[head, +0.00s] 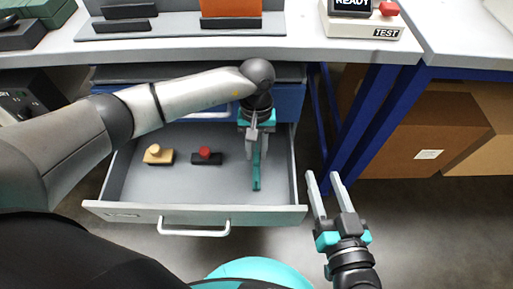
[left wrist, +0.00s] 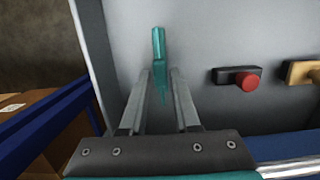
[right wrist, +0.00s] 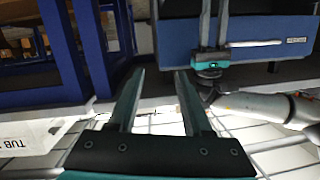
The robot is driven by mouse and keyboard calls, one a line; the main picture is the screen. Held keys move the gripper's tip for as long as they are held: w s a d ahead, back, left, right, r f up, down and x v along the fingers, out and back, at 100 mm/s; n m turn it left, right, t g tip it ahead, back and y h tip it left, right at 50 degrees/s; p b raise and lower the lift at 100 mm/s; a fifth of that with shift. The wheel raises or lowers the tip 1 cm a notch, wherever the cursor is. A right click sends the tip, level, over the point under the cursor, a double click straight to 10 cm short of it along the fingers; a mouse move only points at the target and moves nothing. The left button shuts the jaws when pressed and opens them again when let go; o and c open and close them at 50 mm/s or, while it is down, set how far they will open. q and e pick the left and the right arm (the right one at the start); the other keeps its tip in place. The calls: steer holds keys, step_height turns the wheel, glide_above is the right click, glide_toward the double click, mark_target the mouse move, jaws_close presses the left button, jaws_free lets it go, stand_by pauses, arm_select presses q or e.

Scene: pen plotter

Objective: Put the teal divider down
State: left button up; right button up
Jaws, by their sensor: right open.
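The teal divider (head: 256,176) is a narrow upright plate in the right part of the open grey drawer (head: 130,213). My left gripper (head: 258,148) reaches down into the drawer from above, with its fingers on either side of the divider. My right gripper (head: 324,180) is open and empty, right of the drawer.
A tan block with a knob (head: 158,154) and a dark block with a red knob (head: 206,155) sit in the drawer's left and middle. The worktop (head: 190,48) overhangs the back. Blue table legs (head: 365,125) and cardboard boxes (head: 425,145) stand at right.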

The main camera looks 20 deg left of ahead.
arm_select(q)
steer(key=shift+o, duration=1.4)
